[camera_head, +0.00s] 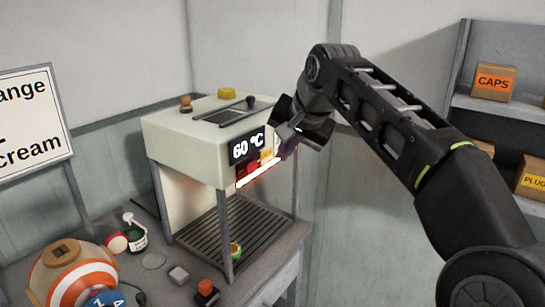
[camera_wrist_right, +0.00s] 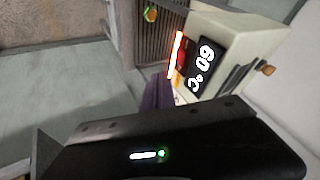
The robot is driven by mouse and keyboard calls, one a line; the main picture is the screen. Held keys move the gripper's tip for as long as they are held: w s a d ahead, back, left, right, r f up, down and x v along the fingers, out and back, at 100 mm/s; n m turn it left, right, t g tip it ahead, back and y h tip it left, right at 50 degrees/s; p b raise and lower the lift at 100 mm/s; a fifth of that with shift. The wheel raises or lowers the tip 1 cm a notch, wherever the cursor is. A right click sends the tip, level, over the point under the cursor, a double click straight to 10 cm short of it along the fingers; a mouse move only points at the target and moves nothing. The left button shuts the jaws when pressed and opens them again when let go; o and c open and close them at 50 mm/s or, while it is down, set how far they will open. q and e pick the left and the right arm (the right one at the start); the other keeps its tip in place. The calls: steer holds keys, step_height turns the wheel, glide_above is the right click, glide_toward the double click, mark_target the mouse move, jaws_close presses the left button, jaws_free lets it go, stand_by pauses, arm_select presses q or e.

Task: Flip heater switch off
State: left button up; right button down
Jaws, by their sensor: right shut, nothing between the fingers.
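The cream ball press (camera_head: 180,135) stands on the bench, with a lit display (camera_head: 247,146) reading 60 °C on its front. Under the display are a small red part (camera_head: 252,167) and a yellow part (camera_head: 266,155); I cannot tell which is the heater switch or its position. A strip (camera_head: 258,173) glows red-white along the lower front edge. My right gripper (camera_head: 286,146) is shut and empty at the right end of this front panel; I cannot tell if it touches. In the right wrist view, purple fingers (camera_wrist_right: 157,100) are beside the panel, and the display (camera_wrist_right: 201,66) shows sideways.
A slatted grate (camera_head: 215,235) lies beneath the press, with a small green-orange object (camera_head: 236,251) on it. An orange-striped ball (camera_head: 75,275), a bottle (camera_head: 135,232) and a red-orange knob (camera_head: 206,290) are on the bench. Shelves with boxes (camera_head: 494,82) stand at right.

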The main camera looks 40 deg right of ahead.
mark_target(252, 167)
steer(key=w+f+p, duration=0.2)
steer(key=w+f, duration=0.5)
steer(key=w, duration=0.2)
steer(key=shift+a+f, duration=0.25)
steer(key=shift+f, duration=0.05)
steer(key=shift+w, duration=0.1)
